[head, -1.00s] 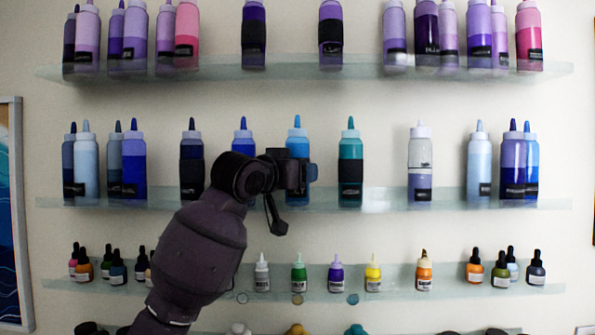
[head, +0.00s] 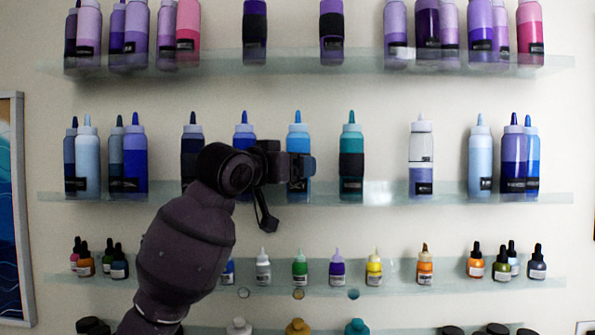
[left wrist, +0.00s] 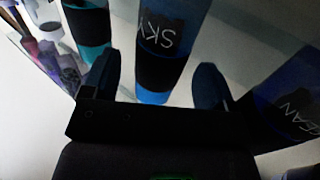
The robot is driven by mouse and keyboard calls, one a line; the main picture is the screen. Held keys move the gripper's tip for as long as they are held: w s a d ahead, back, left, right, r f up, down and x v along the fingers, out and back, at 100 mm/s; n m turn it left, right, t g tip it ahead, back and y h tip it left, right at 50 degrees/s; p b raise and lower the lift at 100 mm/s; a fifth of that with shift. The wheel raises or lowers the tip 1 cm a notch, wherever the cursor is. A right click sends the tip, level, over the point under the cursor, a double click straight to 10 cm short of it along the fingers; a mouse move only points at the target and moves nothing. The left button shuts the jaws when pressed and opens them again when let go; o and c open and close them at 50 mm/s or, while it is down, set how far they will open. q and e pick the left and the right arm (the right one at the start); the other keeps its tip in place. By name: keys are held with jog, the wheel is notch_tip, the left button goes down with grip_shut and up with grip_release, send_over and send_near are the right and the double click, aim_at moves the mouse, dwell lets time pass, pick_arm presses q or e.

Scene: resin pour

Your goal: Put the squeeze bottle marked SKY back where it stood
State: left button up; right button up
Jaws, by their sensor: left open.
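The squeeze bottle marked SKY (head: 298,136) is bright blue with a dark band and stands upright on the middle shelf (head: 385,194) in the head view. Gaps show on both sides of the bottle. How deep it sits between the fingers I cannot tell. My right gripper is not in view.
A teal bottle (head: 351,145) and a dark blue bottle (head: 244,134) flank it; a label ending in EAN (left wrist: 300,108) shows in the left wrist view. A purple row stands on the shelf above (head: 290,66). Small dropper bottles stand on the shelf below (head: 450,285).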

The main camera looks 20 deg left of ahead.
pick_arm(q)
jog(key=b+v, duration=0.1)
jog(key=v, duration=0.8)
jog(key=shift+b, duration=0.4)
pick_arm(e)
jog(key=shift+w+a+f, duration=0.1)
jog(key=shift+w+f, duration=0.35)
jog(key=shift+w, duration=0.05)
